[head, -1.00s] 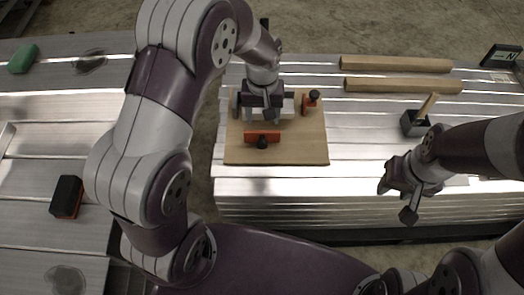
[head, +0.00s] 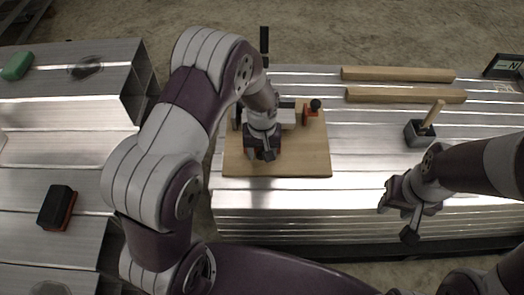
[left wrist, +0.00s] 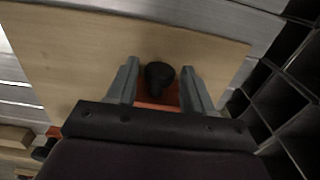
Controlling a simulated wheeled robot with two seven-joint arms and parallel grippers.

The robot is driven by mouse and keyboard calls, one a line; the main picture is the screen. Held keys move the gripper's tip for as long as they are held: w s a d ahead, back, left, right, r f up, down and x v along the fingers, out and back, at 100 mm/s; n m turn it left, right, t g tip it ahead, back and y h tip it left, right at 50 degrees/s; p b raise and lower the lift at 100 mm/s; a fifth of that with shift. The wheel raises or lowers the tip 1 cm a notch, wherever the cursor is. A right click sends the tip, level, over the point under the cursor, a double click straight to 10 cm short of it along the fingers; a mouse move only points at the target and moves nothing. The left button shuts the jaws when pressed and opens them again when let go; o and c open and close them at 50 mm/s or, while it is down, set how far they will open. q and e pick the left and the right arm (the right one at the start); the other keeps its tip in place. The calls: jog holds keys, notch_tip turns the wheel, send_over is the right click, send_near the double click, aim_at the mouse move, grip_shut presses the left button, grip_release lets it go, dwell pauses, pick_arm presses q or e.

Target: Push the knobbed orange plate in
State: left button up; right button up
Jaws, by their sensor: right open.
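The wooden board (head: 300,160) lies on the aluminium trailer bed. In the left wrist view an orange plate (left wrist: 152,100) with a black knob (left wrist: 159,75) lies near the board; in the head view my left gripper (head: 262,154) hides it. My left gripper, also in the left wrist view (left wrist: 159,68), is open, with one finger on each side of the knob. Whether the fingers touch the knob cannot be told. A second orange piece with a black knob (head: 314,106) stands at the board's back right. My right gripper (head: 398,216) is open and empty above the bed's front right.
Two wooden bars (head: 398,74) lie at the back of the bed. A grey box (head: 418,133) with a wooden handle stands at the right. A black-and-orange block (head: 57,207) and a green object (head: 16,66) lie on the left trailer, across a gap.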

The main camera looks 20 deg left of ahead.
pick_arm(q)
grip_shut()
jog(key=shift+w+a+r, duration=0.1)
jog(key=shift+w, duration=0.3)
jog(key=w, duration=0.2)
jog(key=w+a, duration=0.1)
jog(key=shift+w+p, duration=0.35)
jog(key=shift+p, duration=0.05)
jog(key=shift+o, duration=1.6)
grip_release()
notch_tip(320, 180, up, 13)
jog(key=p, duration=0.4)
jog(key=shift+f, duration=0.2)
